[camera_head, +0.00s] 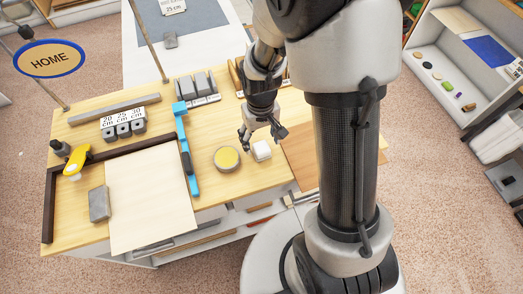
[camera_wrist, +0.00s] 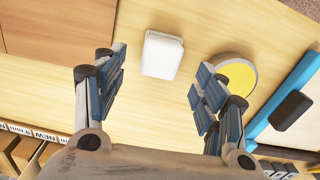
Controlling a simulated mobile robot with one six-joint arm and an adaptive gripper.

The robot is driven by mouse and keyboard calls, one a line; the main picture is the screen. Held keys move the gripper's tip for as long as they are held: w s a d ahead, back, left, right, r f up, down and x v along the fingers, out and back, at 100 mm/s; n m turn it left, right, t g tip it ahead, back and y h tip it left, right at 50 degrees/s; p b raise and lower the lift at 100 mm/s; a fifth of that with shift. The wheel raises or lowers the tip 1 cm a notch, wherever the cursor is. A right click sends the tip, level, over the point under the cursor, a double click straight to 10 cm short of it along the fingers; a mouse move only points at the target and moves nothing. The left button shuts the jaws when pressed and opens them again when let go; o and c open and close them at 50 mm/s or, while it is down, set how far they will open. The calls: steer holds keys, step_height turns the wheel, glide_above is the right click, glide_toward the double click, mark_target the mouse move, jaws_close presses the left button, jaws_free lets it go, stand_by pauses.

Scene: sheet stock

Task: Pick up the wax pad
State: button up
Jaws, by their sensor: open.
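A small white block (camera_head: 261,150) lies on the wooden tabletop just in front of my gripper (camera_head: 262,134). A round pad (camera_head: 227,158) with a yellow top and a grey-brown rim lies just left of the block. I cannot tell for sure which of the two is the wax pad. In the wrist view, the white block (camera_wrist: 162,54) is ahead of the gap between my open fingers (camera_wrist: 156,80). The yellow pad (camera_wrist: 237,75) is beside it, partly hidden behind the right finger. My gripper is above the table, and nothing shows between its fingers.
A long blue bar (camera_head: 186,150) lies left of the round pad, next to a large cream sheet (camera_head: 148,198). A row of grey blocks (camera_head: 197,87) stands behind. A brown board (camera_head: 312,160) lies right of the block. Bare wood surrounds the block and pad.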

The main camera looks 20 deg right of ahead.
mark_target(262, 147)
steer(key=f, duration=0.1)
steer(key=f+b, duration=0.1)
steer(key=f, duration=0.1)
steer(key=f+b, duration=0.1)
steer(key=f, duration=0.1)
steer(key=shift+s, duration=0.25)
steer(key=shift+c, duration=0.6)
steer(key=c, duration=1)
steer(key=shift+r, duration=0.15)
step_height(262, 147, up, 20)
steer(key=p, duration=0.6)
steer(key=shift+p, duration=0.3)
